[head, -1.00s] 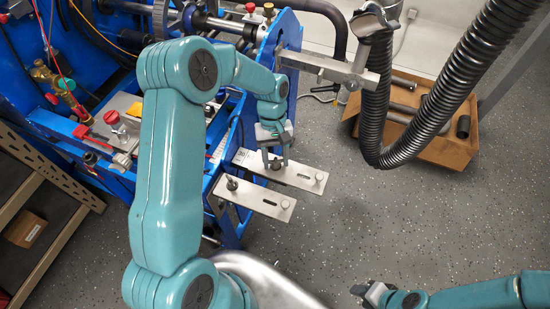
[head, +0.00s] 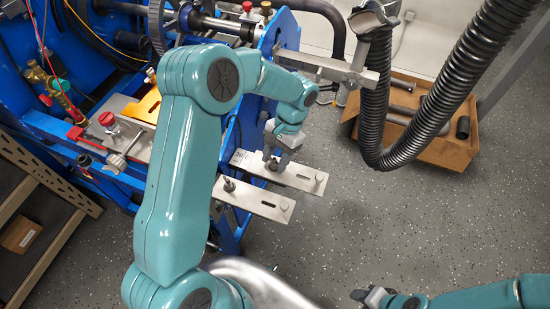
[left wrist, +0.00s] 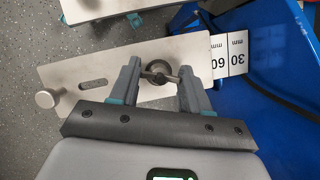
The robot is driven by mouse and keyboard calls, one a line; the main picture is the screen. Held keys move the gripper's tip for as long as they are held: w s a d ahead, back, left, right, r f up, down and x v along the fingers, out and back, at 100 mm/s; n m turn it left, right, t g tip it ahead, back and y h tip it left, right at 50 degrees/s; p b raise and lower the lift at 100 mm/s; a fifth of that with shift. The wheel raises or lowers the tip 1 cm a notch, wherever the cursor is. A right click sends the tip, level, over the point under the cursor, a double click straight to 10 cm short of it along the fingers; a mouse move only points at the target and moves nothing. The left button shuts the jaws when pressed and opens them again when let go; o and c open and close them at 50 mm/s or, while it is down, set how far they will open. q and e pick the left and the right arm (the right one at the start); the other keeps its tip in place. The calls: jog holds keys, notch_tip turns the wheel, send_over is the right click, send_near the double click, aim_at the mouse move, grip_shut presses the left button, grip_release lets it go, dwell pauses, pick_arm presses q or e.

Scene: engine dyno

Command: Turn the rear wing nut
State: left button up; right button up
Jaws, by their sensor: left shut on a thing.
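The rear wing nut (left wrist: 160,70) sits on the rear slotted plate (head: 306,180), next to the blue frame. My left gripper (head: 270,156) comes down over it and hides most of it in the head view. In the left wrist view the two fingers of my left gripper (left wrist: 156,76) are shut on the wings of the nut, one on each side. The rear plate also shows there (left wrist: 65,72), with a slot and a round knob. My right gripper (head: 364,297) hangs low at the bottom right, away from the plates; its finger gap is unclear.
A front slotted plate (head: 258,200) with its own wing nut (head: 229,184) lies close beside the rear one. A metal bracket arm (head: 335,69) projects above. A black hose (head: 397,150) and a cardboard box (head: 449,155) stand right. Speckled floor between is clear.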

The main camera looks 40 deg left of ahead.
pick_arm(q)
jog(key=shift+w+r+m+y, duration=0.1)
jog(key=shift+m+y, duration=0.2)
jog(key=shift+m, duration=0.6)
jog(key=o, duration=1.1)
jog(key=shift+c, duration=0.2)
jog(key=v, duration=1.6)
jog(key=shift+s+r, duration=0.2)
jog(key=shift+d, duration=0.2)
